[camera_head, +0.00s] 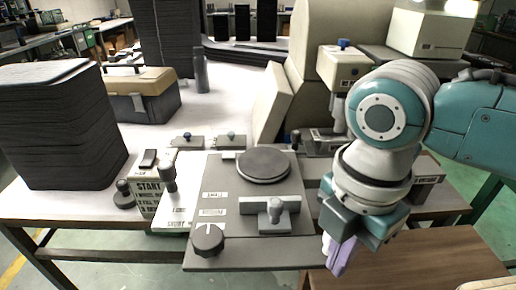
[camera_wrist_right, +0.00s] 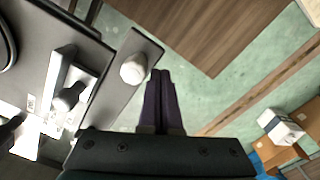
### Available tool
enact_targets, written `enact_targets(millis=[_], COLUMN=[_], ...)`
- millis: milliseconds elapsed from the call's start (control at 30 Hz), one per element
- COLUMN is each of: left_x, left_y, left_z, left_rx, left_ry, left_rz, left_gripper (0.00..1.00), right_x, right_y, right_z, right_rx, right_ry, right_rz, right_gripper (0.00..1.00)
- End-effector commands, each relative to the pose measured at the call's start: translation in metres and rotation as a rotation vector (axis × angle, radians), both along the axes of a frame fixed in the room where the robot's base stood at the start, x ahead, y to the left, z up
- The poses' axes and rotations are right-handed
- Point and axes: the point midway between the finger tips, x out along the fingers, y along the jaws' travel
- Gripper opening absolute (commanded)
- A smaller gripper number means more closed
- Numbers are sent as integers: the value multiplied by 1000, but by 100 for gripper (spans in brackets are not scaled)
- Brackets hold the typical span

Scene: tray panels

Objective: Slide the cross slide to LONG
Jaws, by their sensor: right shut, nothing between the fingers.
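The grey control panel (camera_head: 225,170) carries a round dark disc (camera_head: 264,165) and a raised grey crossbar with a knob (camera_head: 275,210). That crossbar also shows in the right wrist view (camera_wrist_right: 68,95). I cannot tell for sure which part is the cross slide, and I read no LONG label. A pale rounded knob (camera_wrist_right: 133,68) stands near the end of the panel's front strip. My right gripper (camera_wrist_right: 161,76) is shut and empty, its dark purple fingertips just beside this knob; I cannot tell whether they touch. In the head view the right gripper (camera_head: 337,258) hangs at the panel's front right corner.
A dark dial (camera_head: 207,238) sits at the panel's front left. Dark stacked sheets (camera_head: 60,130) fill the left. A wooden surface (camera_head: 430,262) lies below.

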Motion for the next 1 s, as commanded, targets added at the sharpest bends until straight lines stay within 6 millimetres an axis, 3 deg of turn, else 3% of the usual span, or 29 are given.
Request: enact_targets(millis=[867,1000], left_x=[0,0], left_y=[0,0], left_z=[-32,-29], left_rx=[0,0], left_ry=[0,0], left_rz=[0,0], left_gripper=[0,0], right_x=[32,32], right_y=[1,1], right_z=[-1,1], right_rx=[0,0], right_ry=[-4,-2], right_rz=[-1,0], right_gripper=[0,0])
